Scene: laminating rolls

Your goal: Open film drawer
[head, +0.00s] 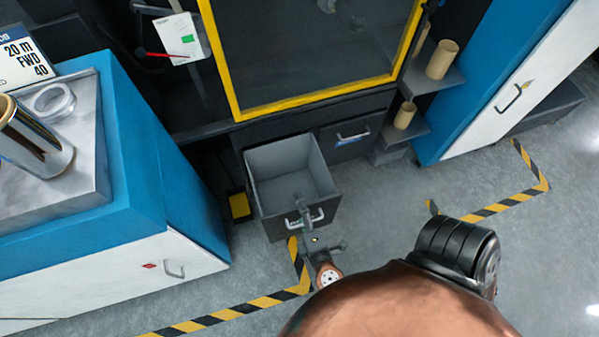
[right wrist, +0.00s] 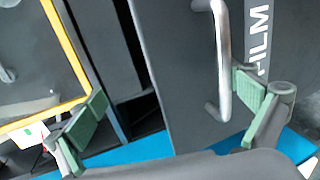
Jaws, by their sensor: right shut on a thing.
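The film drawer (head: 268,208) is pulled out from the machine's lower front, its empty grey inside visible from above. Its silver handle (head: 318,213) is partly covered by my right gripper (head: 303,208), which is shut on it. In the right wrist view the handle (right wrist: 224,60) shows as a bar against the dark drawer front (right wrist: 185,70), beside partly visible white lettering. The green pads of my right gripper (right wrist: 170,115) stand on either side of the bar, which lies nearer the right pad. My left gripper is not in view.
A closed drawer (head: 345,140) sits right of the open one. Blue-and-white cabinets stand at the left (head: 150,190) and right (head: 520,90). Cardboard cores (head: 441,60) stand on small shelves at the right. Striped floor tape (head: 225,312) runs in front; the floor at the right is clear.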

